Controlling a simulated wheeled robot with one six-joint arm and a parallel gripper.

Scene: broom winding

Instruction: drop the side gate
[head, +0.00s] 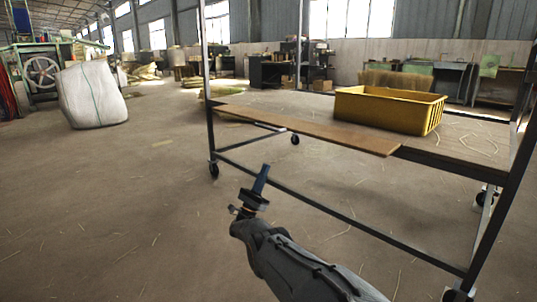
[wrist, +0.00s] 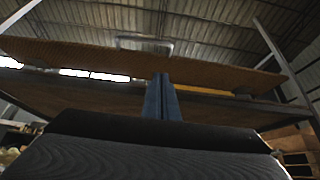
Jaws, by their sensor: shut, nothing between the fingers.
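The side gate looks to be the long brown board (head: 310,129) along the near side of the wheeled cart's shelf. Its exact tilt is hard to tell. In the wrist view the board (wrist: 220,74) spans the upper picture, with a gap between it and the dark shelf edge (wrist: 220,106). A pale U-shaped handle or bracket (wrist: 145,41) shows at the board's upper edge. My gripper (head: 262,174) is below and in front of the board, apart from it, blue fingers pointing up. The fingers (wrist: 162,97) are together and empty.
A yellow crate (head: 365,109) stands on the cart shelf behind the board. The cart has dark upright posts (head: 207,90), a low rail (head: 340,212) and castors (head: 214,170). A white sack (head: 92,96) stands at left. The floor left of my arm is clear apart from scattered straw.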

